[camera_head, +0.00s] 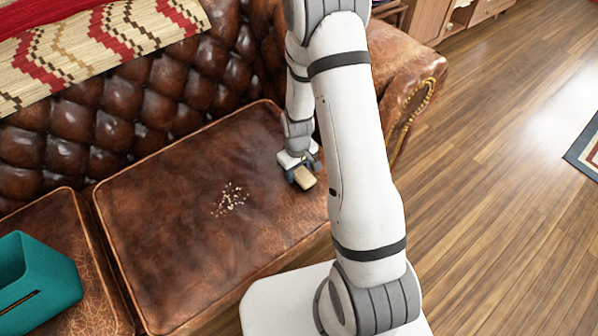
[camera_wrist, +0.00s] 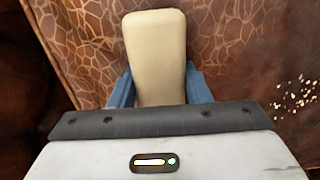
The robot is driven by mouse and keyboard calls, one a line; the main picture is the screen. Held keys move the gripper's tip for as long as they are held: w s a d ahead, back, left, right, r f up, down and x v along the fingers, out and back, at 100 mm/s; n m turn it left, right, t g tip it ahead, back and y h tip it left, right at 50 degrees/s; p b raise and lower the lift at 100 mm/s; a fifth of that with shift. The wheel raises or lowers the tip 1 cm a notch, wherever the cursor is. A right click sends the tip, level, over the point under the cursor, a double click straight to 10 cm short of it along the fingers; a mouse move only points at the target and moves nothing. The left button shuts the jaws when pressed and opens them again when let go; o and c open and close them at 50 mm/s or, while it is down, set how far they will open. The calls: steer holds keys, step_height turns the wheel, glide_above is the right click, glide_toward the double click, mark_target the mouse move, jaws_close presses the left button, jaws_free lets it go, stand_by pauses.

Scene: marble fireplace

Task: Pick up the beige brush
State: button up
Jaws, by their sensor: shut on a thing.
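The beige brush (camera_head: 305,178) is at the right part of the brown leather seat cushion (camera_head: 170,200) in the head view. In the wrist view the brush (camera_wrist: 156,50) stands up long and pale between the blue fingers of my gripper (camera_wrist: 158,88). My gripper (camera_head: 299,172) is shut on the brush, with a finger on each side of it. The brush's lower end is hidden behind the gripper body. I cannot tell whether the brush touches the cushion.
Pale crumbs (camera_head: 230,200) lie scattered on the middle of the cushion. A teal bin (camera_head: 45,285) stands on the left cushion. The padded sofa armrest (camera_head: 415,75) rises behind and right of my arm.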

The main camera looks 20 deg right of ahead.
steer(key=c, duration=0.3)
step_height(320, 180, up, 10)
steer(key=p, duration=0.3)
